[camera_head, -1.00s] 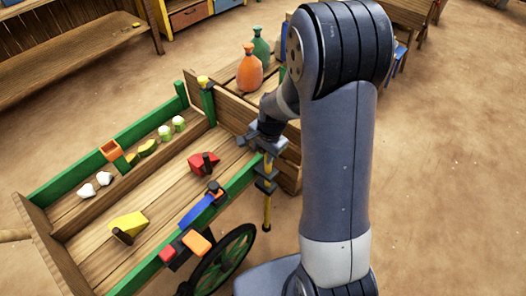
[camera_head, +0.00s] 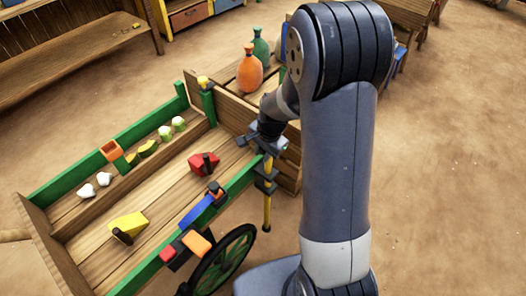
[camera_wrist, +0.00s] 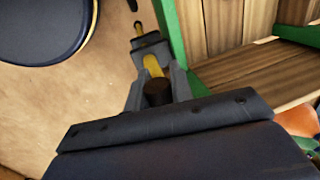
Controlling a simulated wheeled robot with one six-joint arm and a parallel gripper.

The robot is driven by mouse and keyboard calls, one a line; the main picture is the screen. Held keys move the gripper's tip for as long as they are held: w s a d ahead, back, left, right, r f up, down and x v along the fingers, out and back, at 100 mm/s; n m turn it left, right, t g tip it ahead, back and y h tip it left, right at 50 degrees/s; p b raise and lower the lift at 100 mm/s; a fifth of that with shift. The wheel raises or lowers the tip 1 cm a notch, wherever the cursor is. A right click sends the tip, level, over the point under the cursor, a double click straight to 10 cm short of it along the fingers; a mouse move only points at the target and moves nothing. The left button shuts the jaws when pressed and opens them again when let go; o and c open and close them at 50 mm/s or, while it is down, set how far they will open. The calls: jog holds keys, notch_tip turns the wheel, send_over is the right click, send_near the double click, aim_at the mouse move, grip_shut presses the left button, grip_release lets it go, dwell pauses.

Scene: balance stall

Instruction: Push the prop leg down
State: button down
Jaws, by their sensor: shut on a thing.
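The prop leg (camera_head: 267,212) is a yellow pole hanging upright at the right corner of the cart, beside its green rail, with dark brackets around it. Its lower end is close to the sandy ground; I cannot tell if it touches. My gripper (camera_head: 262,146) is at the leg's upper end. In the wrist view my gripper (camera_wrist: 156,84) is shut on the leg, whose dark round top (camera_wrist: 158,93) sits between the fingers. The yellow shaft (camera_wrist: 152,65) runs on beyond them through a grey bracket (camera_wrist: 146,43).
The wooden cart (camera_head: 170,205) holds a red block (camera_head: 203,163), a yellow piece (camera_head: 127,226) and small items along its far side. A wheel (camera_head: 222,262) stands at its near side. Orange (camera_head: 249,74) and green (camera_head: 261,48) bottles stand behind. Open sand (camera_head: 440,190) lies right.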

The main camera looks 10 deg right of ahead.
notch_tip(320, 180, down, 10)
jog(key=b, duration=0.7)
jog(key=shift+f, duration=0.25)
jog(key=shift+s, duration=0.1)
jog(key=c, duration=1.3)
grip_release()
jog(key=shift+o, duration=0.2)
notch_tip(320, 180, up, 11)
jog(key=s+d+p, duration=0.1)
jog(key=p, duration=0.1)
jog(key=shift+s+d+f, duration=0.2)
jog(key=shift+s, duration=0.05)
jog(key=shift+f, duration=0.1)
